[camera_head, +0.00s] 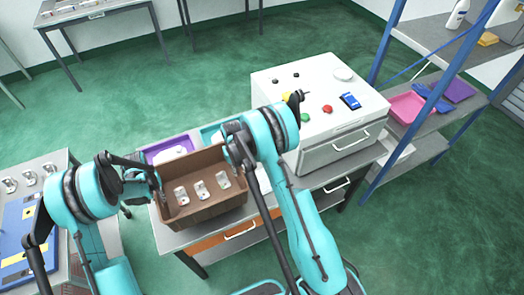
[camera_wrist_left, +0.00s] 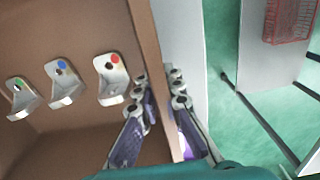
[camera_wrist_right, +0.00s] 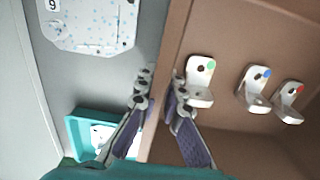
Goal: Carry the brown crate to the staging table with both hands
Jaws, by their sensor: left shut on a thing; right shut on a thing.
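The brown crate (camera_head: 205,214) is in front of me in the head view, over a grey table (camera_head: 172,238). Three silver bracket castings (camera_head: 201,190) stand in a row inside it; the wrist views show green, blue and red dots on them. My left gripper (camera_wrist_left: 160,84) is shut on the crate's left wall (camera_wrist_left: 158,45), one finger inside and one outside. My right gripper (camera_wrist_right: 162,84) is shut on the right wall (camera_wrist_right: 170,50) in the same way. I cannot tell whether the crate's bottom touches the table. Which table is the staging table is not marked.
A purple tray (camera_head: 163,149) and a teal tray (camera_head: 209,132) lie behind the crate. A white machine with buttons (camera_head: 325,125) stands to the right, beside a blue-framed shelf (camera_head: 385,60). Another table (camera_head: 62,160) is at the left. Green floor lies open behind.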

